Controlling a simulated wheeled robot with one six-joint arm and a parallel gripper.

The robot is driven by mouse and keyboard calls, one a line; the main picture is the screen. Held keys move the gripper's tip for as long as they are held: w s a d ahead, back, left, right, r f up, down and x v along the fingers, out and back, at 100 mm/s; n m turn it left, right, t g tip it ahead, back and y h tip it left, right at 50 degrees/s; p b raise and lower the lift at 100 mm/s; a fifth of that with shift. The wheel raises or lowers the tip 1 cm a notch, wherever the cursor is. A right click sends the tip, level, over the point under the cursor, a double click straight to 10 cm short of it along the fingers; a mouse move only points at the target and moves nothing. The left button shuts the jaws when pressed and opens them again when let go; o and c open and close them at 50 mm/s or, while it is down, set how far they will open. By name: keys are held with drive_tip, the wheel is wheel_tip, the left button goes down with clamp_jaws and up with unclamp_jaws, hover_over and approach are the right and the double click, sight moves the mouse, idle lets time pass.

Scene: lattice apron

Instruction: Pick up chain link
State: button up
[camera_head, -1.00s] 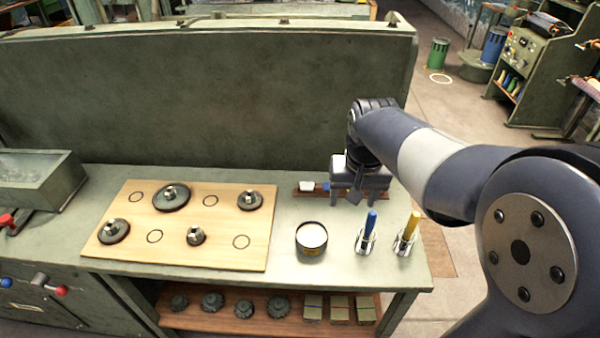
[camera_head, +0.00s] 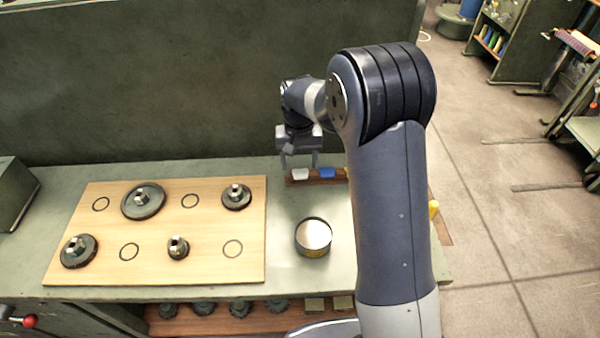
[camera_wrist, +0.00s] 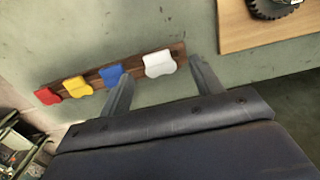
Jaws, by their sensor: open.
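Several small link-shaped pieces sit in a row on a dark wooden strip (camera_wrist: 95,78) on the bench. In the wrist view they are a white link (camera_wrist: 159,64), a blue link (camera_wrist: 111,75), a yellow link (camera_wrist: 77,87) and a red link (camera_wrist: 47,96). My gripper (camera_head: 299,164) is open and empty, pointing down near the white link. In the wrist view, its two fingertips appear on either side of the white link, apparently not gripping it.
A wooden board (camera_head: 215,265) with several gears on posts lies to the left. A round tin (camera_head: 313,237) stands in front of the strip. A yellow handle (camera_head: 434,208) peeks out right of my arm. The green back panel (camera_head: 180,90) rises behind the bench.

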sight(301, 177)
drive_tip(key=shift+s+d+f+p, duration=0.15)
drive_tip(key=shift+f+p, duration=0.1)
drive_tip(key=shift+f, duration=1.15)
drive_tip(key=shift+s+d+f+p, duration=0.1)
drive_tip(key=shift+f+p, duration=0.15)
drive_tip(key=shift+f, duration=1.1)
drive_tip(key=shift+c, duration=0.3)
drive_tip(key=c, duration=1.1)
